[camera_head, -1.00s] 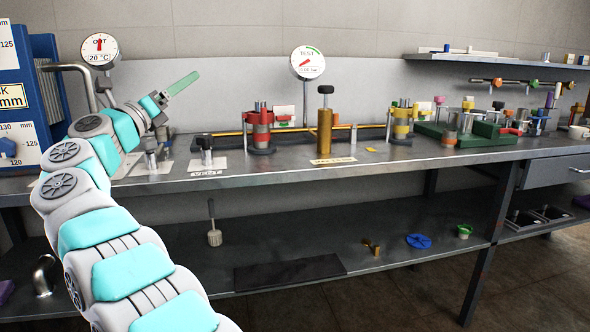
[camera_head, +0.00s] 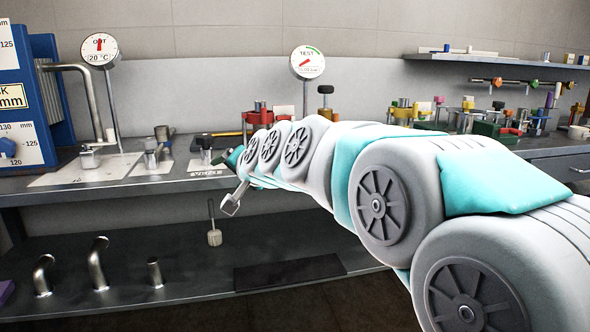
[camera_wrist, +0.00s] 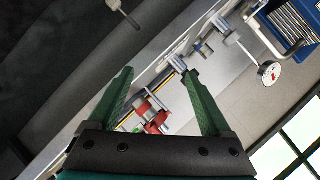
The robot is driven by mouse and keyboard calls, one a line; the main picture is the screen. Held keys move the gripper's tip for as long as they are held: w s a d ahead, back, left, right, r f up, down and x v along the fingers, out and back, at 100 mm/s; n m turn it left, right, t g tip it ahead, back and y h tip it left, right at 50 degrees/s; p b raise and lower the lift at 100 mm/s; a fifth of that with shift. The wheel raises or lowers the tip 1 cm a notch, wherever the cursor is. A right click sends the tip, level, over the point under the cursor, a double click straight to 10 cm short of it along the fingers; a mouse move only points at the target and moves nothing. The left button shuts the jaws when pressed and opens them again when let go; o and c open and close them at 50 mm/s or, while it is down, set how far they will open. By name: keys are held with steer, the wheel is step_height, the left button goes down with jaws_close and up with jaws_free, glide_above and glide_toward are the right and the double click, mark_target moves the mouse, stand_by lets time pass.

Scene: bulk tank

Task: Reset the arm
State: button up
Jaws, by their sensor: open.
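My arm stretches from the lower right of the head view across the bench toward the middle left. My gripper (camera_head: 236,158) shows there only as a small dark green part at the far end of the arm. In the wrist view my gripper (camera_wrist: 159,73) has its two green fingers spread wide apart with nothing between the tips. The red clamp fitting (camera_wrist: 155,118) shows behind the fingers, tilted in that view. In the head view the red fitting (camera_head: 262,116) stands just behind my arm, which hides its lower part.
The steel bench (camera_head: 120,186) carries small fittings, and dial gauges (camera_head: 308,62) stand above it. A blue cabinet (camera_head: 50,80) is at left. The lower shelf (camera_head: 190,262) holds bent metal pipes (camera_head: 97,262) and a dark mat (camera_head: 290,272). My arm hides the shelf's right part.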

steer(key=s+d+f+n+g+h, duration=0.35)
steer(key=s+d+f+g, duration=0.25)
steer(key=s+d+f, duration=1.1)
steer(key=s+d+f+g+h, duration=0.1)
steer(key=s+d+f+g, duration=0.1)
steer(key=s, duration=0.6)
steer(key=s+d+f+g+h, duration=0.1)
steer(key=s+d+f, duration=0.3)
steer(key=s, duration=0.5)
steer(key=s+d+f+g+h, duration=0.2)
steer(key=s+d+f+g, duration=0.2)
steer(key=s, duration=0.4)
steer(key=shift+s+d, duration=0.35)
steer(key=shift+d, duration=0.5)
steer(key=shift+n, duration=0.25)
